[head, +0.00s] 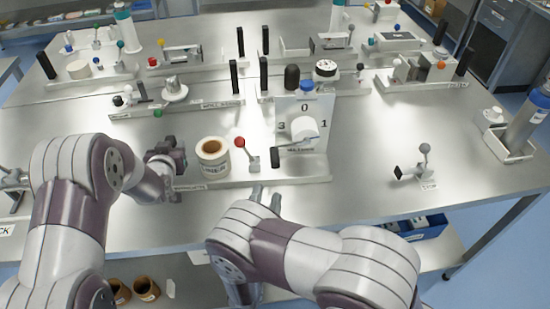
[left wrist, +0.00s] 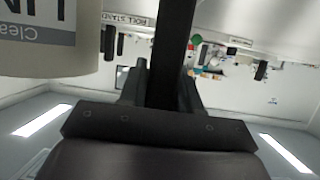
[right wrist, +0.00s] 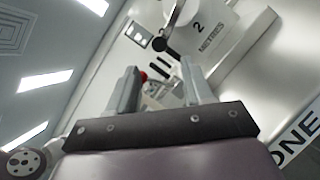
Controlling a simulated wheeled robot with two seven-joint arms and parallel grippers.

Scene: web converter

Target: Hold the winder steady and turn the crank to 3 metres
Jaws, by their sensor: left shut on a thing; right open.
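The winder has a pale base (head: 240,172) with a cream LINER roll (head: 213,158), a red-knobbed lever (head: 240,143) and an upright dial panel (head: 320,112) marked 0, 1 and 3. In the right wrist view the panel shows 2 METRES (right wrist: 207,38). The crank (head: 290,147) is dark and points left and down from the panel's front; its black knob (right wrist: 160,44) shows in the right wrist view. My left gripper (head: 172,165) is shut on a black upright post (left wrist: 172,50) at the base's left end. My right gripper (head: 264,194) is open and empty, in front of the base, apart from the crank.
A small stand with a grey ball lever (head: 424,148) is right of the winder. Other white fixtures with black posts (head: 234,76) stand behind. A cylinder in a holder (head: 525,125) is at the right edge. The metal bench is clear between winder and small stand.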

